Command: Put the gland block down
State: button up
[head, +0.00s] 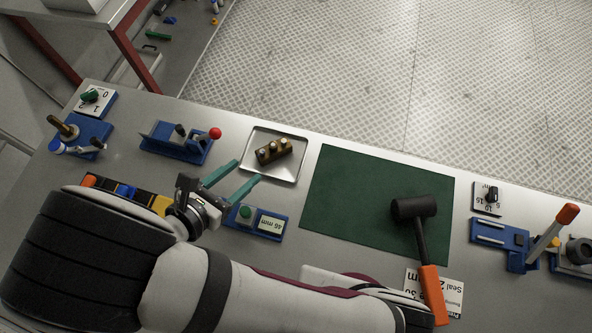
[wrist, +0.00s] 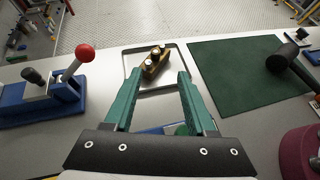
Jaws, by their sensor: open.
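The gland block (head: 274,151) is a brass-coloured block with round studs on top. It lies inside a shallow metal tray (head: 299,172) at the back of the bench. In the wrist view the block (wrist: 151,64) rests in the tray (wrist: 128,70), ahead of my fingertips. My gripper (head: 248,170) has green fingers spread apart, with nothing between them. In the wrist view my gripper (wrist: 158,77) is open just short of the block, its fingertips at the tray's near side. I cannot tell its exact height above the tray.
A blue fixture with a red-knobbed lever (head: 215,133) stands left of the tray.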

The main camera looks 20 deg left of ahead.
jog(key=w+d+r+m+g+h, duration=0.2)
jog(key=d+r+m+g, duration=0.2)
jog(key=d+m, duration=0.45)
jog(key=w+d+r+m+g+h, duration=0.2)
jog(key=d+r+m+g, duration=0.25)
jog(key=d+m, duration=0.45)
jog(key=s+d+r+m+g+y, duration=0.1)
jog(key=s+d+r+m+y, duration=0.1)
jog(key=m, duration=0.8)
jog(key=s+d+r+m+g+y, duration=0.2)
jog(key=s+d+m+y, duration=0.3)
jog(key=m, duration=0.5)
jog(key=shift+s+y, duration=1.1)
jog(key=shift+s, duration=0.3)
jog(key=shift+m+g, duration=0.25)
